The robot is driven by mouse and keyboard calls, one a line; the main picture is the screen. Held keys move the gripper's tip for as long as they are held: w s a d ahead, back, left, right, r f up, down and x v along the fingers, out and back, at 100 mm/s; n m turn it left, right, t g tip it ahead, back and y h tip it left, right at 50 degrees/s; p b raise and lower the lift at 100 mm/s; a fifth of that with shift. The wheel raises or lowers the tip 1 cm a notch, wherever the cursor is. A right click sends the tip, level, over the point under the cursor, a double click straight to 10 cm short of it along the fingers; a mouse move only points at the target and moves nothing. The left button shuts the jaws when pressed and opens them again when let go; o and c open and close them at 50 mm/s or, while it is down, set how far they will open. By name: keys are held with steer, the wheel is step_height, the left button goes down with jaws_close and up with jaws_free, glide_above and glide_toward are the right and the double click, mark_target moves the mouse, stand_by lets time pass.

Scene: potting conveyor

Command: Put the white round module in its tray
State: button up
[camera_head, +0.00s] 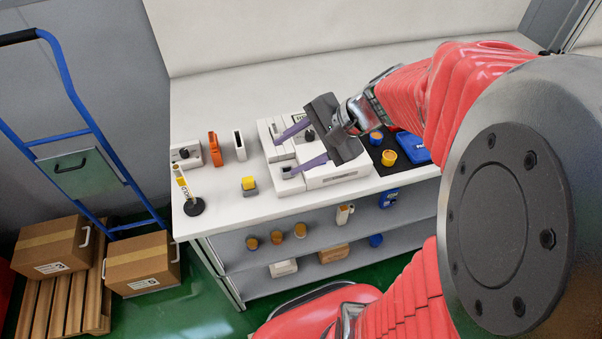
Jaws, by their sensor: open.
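My gripper (284,155) is open, with two purple fingers pointing left over a white compartmented unit (338,179) on the bench. The fingers and the dark gripper body cover part of the unit. A dark round part (309,135) shows in the unit between the fingers. I cannot tell whether this unit is the module's tray. I cannot make out a white round module; it may be hidden behind the gripper or too small to tell.
At right are a yellow cylinder (388,158) and a blue box (412,147).

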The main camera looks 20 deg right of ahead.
steer(key=s+a+r+n+h, duration=0.1)
steer(key=s+r+n+h, duration=0.1)
steer(key=s+n, duration=0.3)
steer(key=s+a+r+n+h, duration=0.1)
steer(key=s+r+n+h, duration=0.2)
steer(key=s+n, duration=0.3)
steer(key=shift+s+a+r+n+h, duration=0.15)
steer(key=shift+s+a+n+h, duration=0.2)
steer(key=shift+n+h, duration=0.7)
steer(key=shift+w+n+y, duration=0.1)
steer(key=shift+n+y, duration=0.15)
